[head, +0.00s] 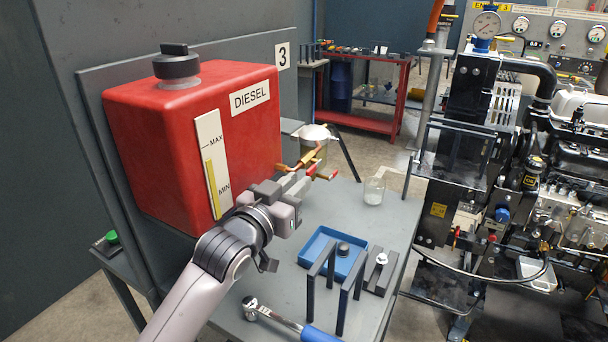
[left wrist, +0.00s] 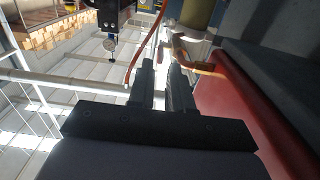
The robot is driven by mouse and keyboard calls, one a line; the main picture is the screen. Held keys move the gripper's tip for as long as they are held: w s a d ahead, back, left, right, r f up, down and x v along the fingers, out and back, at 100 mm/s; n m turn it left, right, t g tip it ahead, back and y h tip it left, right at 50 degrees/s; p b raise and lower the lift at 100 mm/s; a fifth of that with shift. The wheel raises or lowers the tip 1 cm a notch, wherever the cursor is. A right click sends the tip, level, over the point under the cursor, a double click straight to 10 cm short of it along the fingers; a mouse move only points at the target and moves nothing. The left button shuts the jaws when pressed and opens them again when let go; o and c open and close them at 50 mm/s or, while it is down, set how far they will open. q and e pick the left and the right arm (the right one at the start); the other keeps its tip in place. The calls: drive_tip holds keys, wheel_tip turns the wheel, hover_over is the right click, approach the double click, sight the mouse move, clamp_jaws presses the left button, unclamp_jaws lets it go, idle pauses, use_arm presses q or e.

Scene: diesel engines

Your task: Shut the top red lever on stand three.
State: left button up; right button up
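The red diesel tank (head: 235,150) stands on stand three, marked by the sign "3" (head: 282,55). Brass pipework (head: 309,158) with small red lever ends comes out beside its right side. One red lever (head: 333,176) shows just past my left gripper (head: 305,182); a reddish end (head: 281,167) shows at the pipe's left. Which is the top lever is hard to tell. In the left wrist view, my left gripper (left wrist: 162,68) has its fingers apart with a narrow empty gap. A brass fitting (left wrist: 197,66) is right of the fingers, apart from them. My right gripper is out of view.
A white funnel-like piece (head: 314,132) is behind the pipe. The engine (head: 500,190) stands to the right.

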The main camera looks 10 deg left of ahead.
sight(318, 161)
use_arm(q)
drive_tip(key=shift+x, duration=1.75)
clamp_jaws()
drive_tip(key=shift+r, duration=0.15)
drive_tip(key=r+g, duration=0.1)
drive_tip(key=g, duration=0.1)
drive_tip(key=r+g+y, duration=0.1)
drive_tip(key=g, duration=0.1)
drive_tip(key=shift+w+d+r, duration=0.15)
drive_tip(key=shift+w+r, duration=0.05)
drive_tip(key=shift+w, duration=0.05)
drive_tip(key=shift+w+d+r+g+y, duration=0.15)
drive_tip(key=shift+r+g+y, duration=0.2)
drive_tip(key=shift+g, duration=0.25)
drive_tip(key=shift+w+a+r+g+y, duration=0.1)
drive_tip(key=shift+w+r+g+y, duration=0.1)
drive_tip(key=shift+g+y, duration=0.35)
